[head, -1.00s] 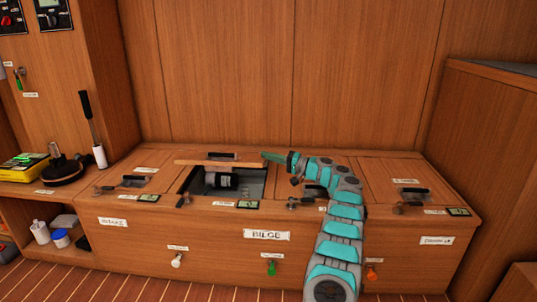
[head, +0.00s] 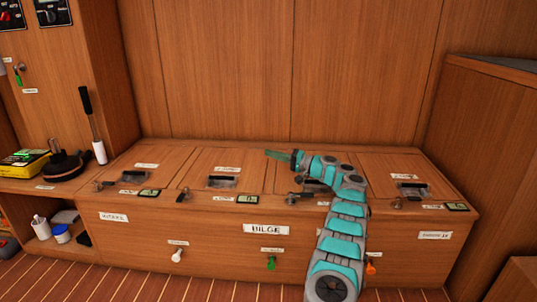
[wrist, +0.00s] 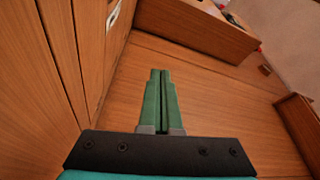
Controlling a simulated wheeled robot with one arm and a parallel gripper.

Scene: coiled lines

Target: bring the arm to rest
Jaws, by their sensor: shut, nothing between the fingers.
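My arm (head: 345,225) reaches up from the bottom of the head view and bends left over the wooden bench (head: 190,237). My gripper (head: 268,153) is above the bench top, near the back, right of the second hatch lid (head: 205,167). In the wrist view its green fingers (wrist: 161,95) lie together with nothing between them. The second hatch lid lies flat in its opening. My forearm partly hides the third hatch.
A yellow box (head: 22,163) and a black-handled tool (head: 90,118) stand at the left. Several coloured knobs, such as the green one (head: 271,263), stick out of the bench front. A tall wooden cabinet (head: 475,150) bounds the right. The air above the bench is free.

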